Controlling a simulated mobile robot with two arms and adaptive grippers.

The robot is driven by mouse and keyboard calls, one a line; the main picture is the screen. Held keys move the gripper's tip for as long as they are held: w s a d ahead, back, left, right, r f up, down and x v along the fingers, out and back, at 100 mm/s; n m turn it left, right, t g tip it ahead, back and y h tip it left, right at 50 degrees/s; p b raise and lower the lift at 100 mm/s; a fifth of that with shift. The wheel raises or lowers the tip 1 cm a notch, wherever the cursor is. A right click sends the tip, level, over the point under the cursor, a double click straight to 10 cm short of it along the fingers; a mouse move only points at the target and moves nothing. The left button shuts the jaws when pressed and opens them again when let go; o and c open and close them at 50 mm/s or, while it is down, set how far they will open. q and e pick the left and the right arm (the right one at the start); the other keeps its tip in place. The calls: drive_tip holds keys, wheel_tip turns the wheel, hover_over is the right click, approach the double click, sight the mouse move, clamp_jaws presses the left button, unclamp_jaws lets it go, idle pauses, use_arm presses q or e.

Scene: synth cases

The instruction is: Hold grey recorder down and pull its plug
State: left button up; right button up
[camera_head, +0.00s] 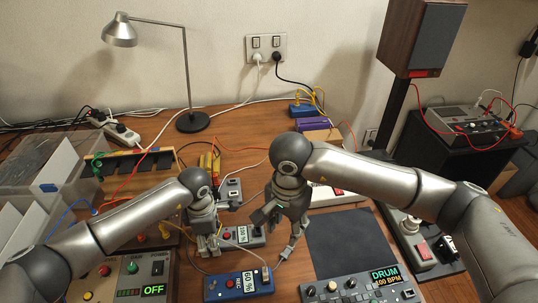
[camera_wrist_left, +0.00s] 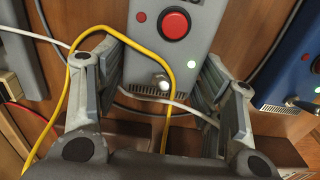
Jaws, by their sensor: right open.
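The grey recorder (camera_head: 247,235), with a red button and a lit display, lies on the desk in the middle of the head view. In the left wrist view the grey recorder (camera_wrist_left: 190,55) shows its red button, a green light and a small pale knob at its near end. My right gripper (camera_head: 278,235) is open and empty, to the right of the recorder. I cannot make out its plug clearly.
A blue box (camera_head: 238,284) stands just in front of the recorder. A yellow cable (camera_wrist_left: 172,100) loops across the recorder's near end in the left wrist view. A dark pad (camera_head: 345,240) and a drum machine (camera_head: 360,288) lie to the right. A lamp (camera_head: 192,121) stands behind.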

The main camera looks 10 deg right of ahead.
use_arm(q)
drive_tip(key=shift+o, duration=1.4)
wheel_tip(320, 180, up, 12)
wheel_tip(320, 180, up, 10)
drive_tip(key=p, duration=0.4)
